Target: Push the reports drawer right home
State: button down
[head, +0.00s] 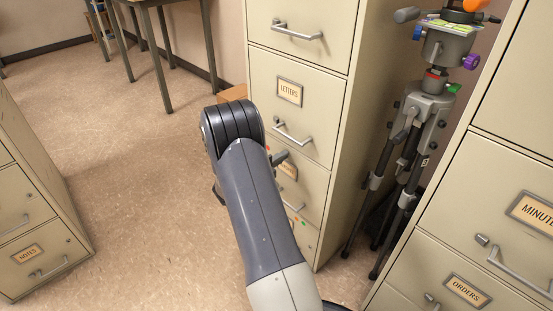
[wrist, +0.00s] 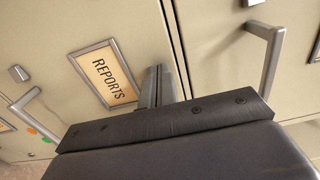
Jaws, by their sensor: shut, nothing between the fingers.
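The reports drawer (wrist: 60,60) shows its cream front and a framed REPORTS label (wrist: 105,73) in the wrist view. Its bar handle (wrist: 25,98) is at the left edge there. In the head view the reports drawer (head: 312,190) is third down, partly hidden behind my arm. It looks about level with the cabinet front; whether a small gap is left I cannot tell. My gripper (wrist: 158,76) is shut and empty, its fingertips at the drawer front beside the label, near the seam with the drawer above. Whether they touch is unclear. My gripper (head: 280,158) is mostly hidden in the head view.
The letters drawer (head: 317,105) above looks closed, with a protruding handle (head: 293,132). A tripod (head: 410,140) stands right of this cabinet, beside another cabinet with minutes and orders drawers (head: 470,225). A notes cabinet (head: 35,200) is at left. Open floor (head: 140,190) lies between.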

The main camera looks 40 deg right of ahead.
jog(key=s+a+p, duration=0.1)
jog(key=a+p, duration=0.3)
jog(key=a, duration=1)
jog(key=shift+p, duration=0.3)
jog(key=d+b, duration=0.6)
jog(key=d, duration=0.4)
jog(key=shift+w+d, duration=0.2)
jog(key=shift+w, duration=0.15)
